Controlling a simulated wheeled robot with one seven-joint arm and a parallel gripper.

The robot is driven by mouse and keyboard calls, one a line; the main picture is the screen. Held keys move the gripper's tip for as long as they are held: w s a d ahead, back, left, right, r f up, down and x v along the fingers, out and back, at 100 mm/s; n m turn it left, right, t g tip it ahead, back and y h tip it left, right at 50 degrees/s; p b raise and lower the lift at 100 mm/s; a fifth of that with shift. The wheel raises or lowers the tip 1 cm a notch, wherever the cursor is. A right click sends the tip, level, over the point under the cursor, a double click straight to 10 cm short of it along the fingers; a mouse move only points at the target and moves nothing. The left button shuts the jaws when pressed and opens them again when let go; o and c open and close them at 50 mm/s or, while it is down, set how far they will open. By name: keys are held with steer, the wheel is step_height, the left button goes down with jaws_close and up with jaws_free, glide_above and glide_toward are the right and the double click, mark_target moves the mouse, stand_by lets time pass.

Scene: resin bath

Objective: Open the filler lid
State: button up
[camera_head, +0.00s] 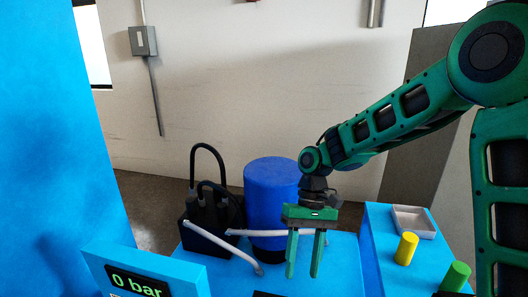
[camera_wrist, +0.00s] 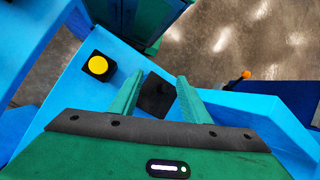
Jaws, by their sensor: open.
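No part is plainly recognisable as the filler lid. My gripper (camera_head: 304,268) is open and empty, its fingers pointing down over the blue bench top in the head view. In the wrist view, my gripper (camera_wrist: 160,80) shows both green fingers apart, with a small black square piece (camera_wrist: 156,95) on the blue surface seen between them. I cannot tell whether this piece is the lid. A dark blue cylinder (camera_head: 270,195) stands behind my gripper, its lower part partly hidden by a pale pipe.
A black unit with hoses (camera_head: 207,215) stands left of the cylinder. A "0 bar" display (camera_head: 138,283) is at front left. A yellow cylinder (camera_head: 406,248), a green cylinder (camera_head: 455,276) and a shallow tray (camera_head: 413,222) are at right. The wrist view shows a yellow button (camera_wrist: 98,65).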

steer(key=s+d+r+m+t+h, duration=0.1)
steer(key=s+d+r+m+t, duration=0.15)
steer(key=d, duration=0.75)
steer(key=s+d+r+m+t, duration=0.1)
steer(key=s+d+r+m, duration=0.25)
steer(key=d, duration=0.75)
steer(key=s+d+r+m+t, duration=0.2)
steer(key=s+d+m, duration=0.1)
steer(key=s+d, duration=0.9)
steer(key=w+a+f+n+h, duration=0.1)
steer(key=w+a+f+n, duration=0.2)
steer(key=w+a, duration=0.6)
steer(key=w+a+f+n+h, duration=0.1)
steer(key=w+a+f+n, duration=0.25)
steer(key=w+a, duration=0.45)
steer(key=a+f+n+y, duration=0.1)
steer(key=a+f+n, duration=0.35)
steer(key=a, duration=0.75)
steer(key=a+f+n, duration=0.1)
steer(key=a+f, duration=0.6)
steer(key=a, duration=0.6)
steer(key=f, duration=1)
steer(key=shift+d, duration=0.2)
